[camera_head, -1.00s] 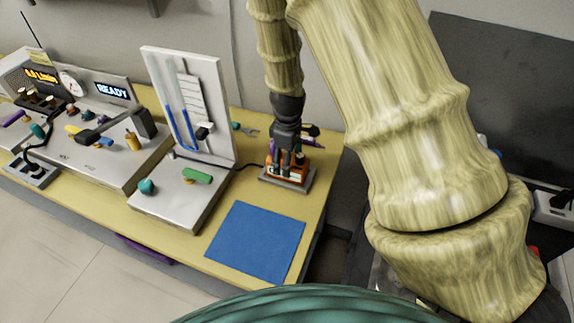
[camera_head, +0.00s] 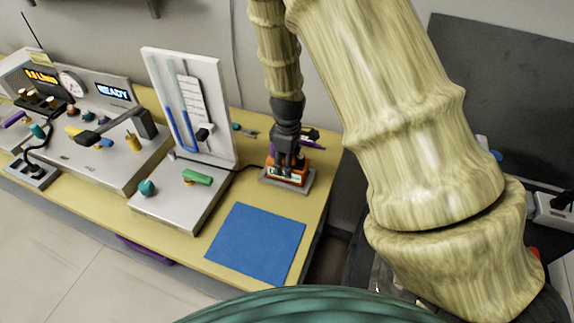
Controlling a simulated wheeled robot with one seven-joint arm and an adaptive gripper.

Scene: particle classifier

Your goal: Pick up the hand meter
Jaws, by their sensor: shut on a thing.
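The hand meter (camera_head: 287,176) is an orange device with a pale display, at the right end of the yellow bench. It sits at a grey base plate (camera_head: 302,182). My gripper (camera_head: 286,163) points down over it from above and is shut on it. The fingers cover the upper part of the meter. I cannot tell whether the meter is clear of the plate.
A white upright panel (camera_head: 219,95) with a blue tube stands left of the meter. A blue mat (camera_head: 256,243) lies clear in front. A console with a READY display (camera_head: 113,92) is further left. Small tools (camera_head: 246,131) lie behind. My arm hides the right side.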

